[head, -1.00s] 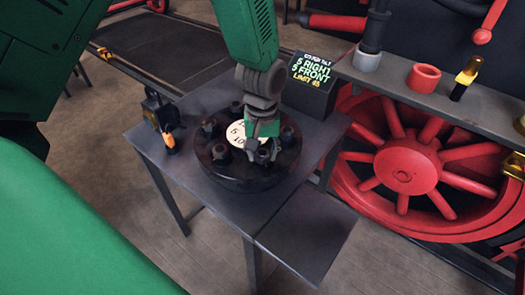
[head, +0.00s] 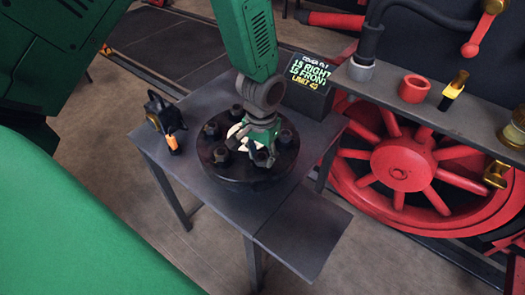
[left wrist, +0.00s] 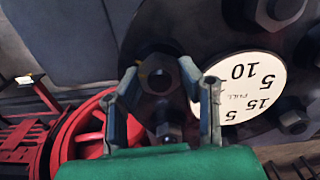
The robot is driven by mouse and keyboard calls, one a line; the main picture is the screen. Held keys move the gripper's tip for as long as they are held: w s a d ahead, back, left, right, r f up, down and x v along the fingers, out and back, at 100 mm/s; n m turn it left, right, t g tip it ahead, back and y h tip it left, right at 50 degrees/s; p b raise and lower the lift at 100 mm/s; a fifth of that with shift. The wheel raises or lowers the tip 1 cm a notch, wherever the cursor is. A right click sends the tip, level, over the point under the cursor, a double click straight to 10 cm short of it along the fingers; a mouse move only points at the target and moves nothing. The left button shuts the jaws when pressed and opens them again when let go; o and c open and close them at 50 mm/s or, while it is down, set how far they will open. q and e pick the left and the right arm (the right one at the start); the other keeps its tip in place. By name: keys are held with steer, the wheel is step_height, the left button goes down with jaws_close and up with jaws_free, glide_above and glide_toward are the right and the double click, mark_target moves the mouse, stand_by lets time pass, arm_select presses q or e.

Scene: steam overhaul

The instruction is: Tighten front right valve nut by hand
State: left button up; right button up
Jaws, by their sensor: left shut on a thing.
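A round dark valve cover (head: 240,178) lies on a small grey table (head: 200,180), with several dark hex nuts on studs around its rim and a white dial in the middle. My left gripper (head: 263,158) reaches down to the nut on its near right side. In the left wrist view, the fingers of my left gripper (left wrist: 158,78) stand either side of that nut (left wrist: 158,74), shut on it. The dial (left wrist: 250,88) shows beside it with numbers; in the head view my gripper partly covers it. My right gripper is not in view.
A small display (head: 309,82) behind the cover reads 15 RIGHT, 15 FRONT, LIMIT 45. A dark tool with an orange part (head: 165,118) stands at the table's left. A red spoked wheel (head: 400,165) and a shelf with a red cup (head: 413,88) are at right.

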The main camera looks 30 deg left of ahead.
mark_target(262, 155)
arm_select(q)
steer(key=shift+m, duration=0.6)
steer(key=o, duration=1.1)
steer(key=shift+o, duration=0.2)
steer(key=shift+r, duration=0.15)
step_height(262, 155, up, 12)
steer(key=shift+f, duration=0.2)
